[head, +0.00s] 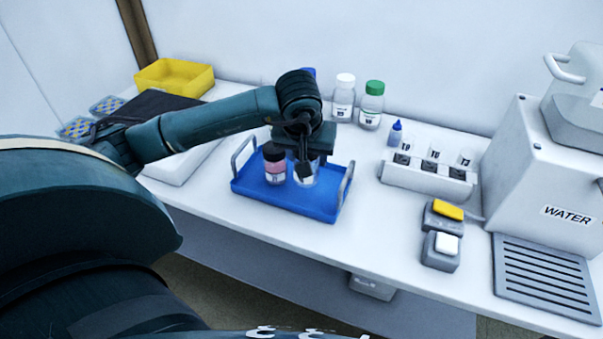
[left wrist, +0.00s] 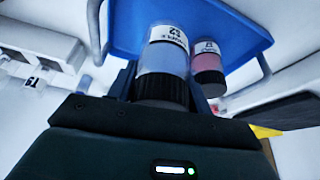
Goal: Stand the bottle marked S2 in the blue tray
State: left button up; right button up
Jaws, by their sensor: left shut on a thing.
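The bottle marked S2 (left wrist: 164,56) is clear with bluish contents, a white label and a black cap. My left gripper (left wrist: 165,88) is shut on it near the cap, and the bottle appears upright. In the head view the bottle (head: 311,178) is partly hidden behind my left gripper (head: 304,167). It is at the right part of the blue tray (head: 287,202); I cannot tell whether its base touches the tray floor. A black-capped bottle with pink contents (head: 274,169) stands in the tray just left of it. My right gripper is not in view.
Clear bottles with white (head: 343,98) and green (head: 371,106) caps stand behind the tray. A small blue-tipped bottle (head: 396,133) and a white labelled rack (head: 428,178) are to the right. The tray has raised wire handles (head: 346,184). A yellow bin (head: 174,78) is at back left.

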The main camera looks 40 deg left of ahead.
pick_arm(q)
jog(key=shift+f, duration=2.75)
jog(key=shift+f, duration=0.2)
jog(key=o, duration=1.1)
jog(key=shift+s+d+r, duration=0.1)
jog(key=shift+r, duration=0.45)
jog(key=v, duration=1.1)
jog(key=shift+s+r, duration=0.1)
jog(key=shift+s, duration=0.1)
